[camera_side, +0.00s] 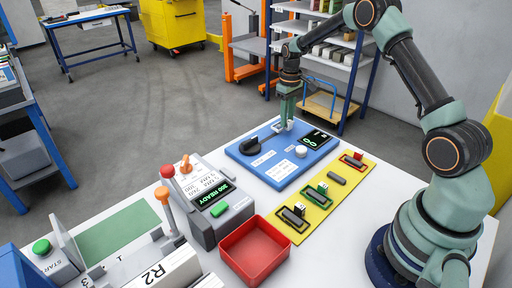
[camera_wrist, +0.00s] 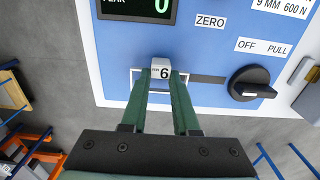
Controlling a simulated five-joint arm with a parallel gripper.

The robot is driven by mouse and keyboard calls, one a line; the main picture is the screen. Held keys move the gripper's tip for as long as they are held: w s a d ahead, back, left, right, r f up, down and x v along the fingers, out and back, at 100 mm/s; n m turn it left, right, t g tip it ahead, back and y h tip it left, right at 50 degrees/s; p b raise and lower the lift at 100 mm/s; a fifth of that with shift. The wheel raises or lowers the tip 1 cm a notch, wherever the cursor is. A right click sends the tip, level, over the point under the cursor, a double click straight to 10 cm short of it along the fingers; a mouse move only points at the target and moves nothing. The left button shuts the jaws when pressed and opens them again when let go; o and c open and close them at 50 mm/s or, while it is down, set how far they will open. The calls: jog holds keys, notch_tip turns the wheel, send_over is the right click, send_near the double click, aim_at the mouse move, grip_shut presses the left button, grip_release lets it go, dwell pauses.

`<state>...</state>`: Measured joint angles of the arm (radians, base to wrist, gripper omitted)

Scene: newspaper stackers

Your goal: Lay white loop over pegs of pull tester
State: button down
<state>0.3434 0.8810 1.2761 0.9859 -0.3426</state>
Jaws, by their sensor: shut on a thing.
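The white loop (camera_wrist: 131,80) is a thin rectangular outline with a white block tag marked 6 (camera_wrist: 161,70). My gripper (camera_wrist: 163,76) is shut on this tag, with one green finger on each side. The loop is at the edge of the blue pull tester (camera_wrist: 112,62), near one end of a dark grey bar or slot (camera_wrist: 210,78). In the side view my gripper (camera_side: 284,124) points down at the far edge of the blue pull tester (camera_side: 262,179). The pegs cannot be made out clearly, and I cannot tell whether the loop is around them.
A black knob (camera_wrist: 250,84) stands on the tester, near a display (camera_wrist: 138,8). A yellow board (camera_side: 325,208) holds red, green and dark loops with tags.

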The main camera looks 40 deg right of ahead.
jog(key=shift+f, duration=0.85)
jog(key=c, duration=0.6)
grip_release()
notch_tip(320, 180, up, 19)
jog(key=shift+r, duration=0.1)
dwell(0.7)
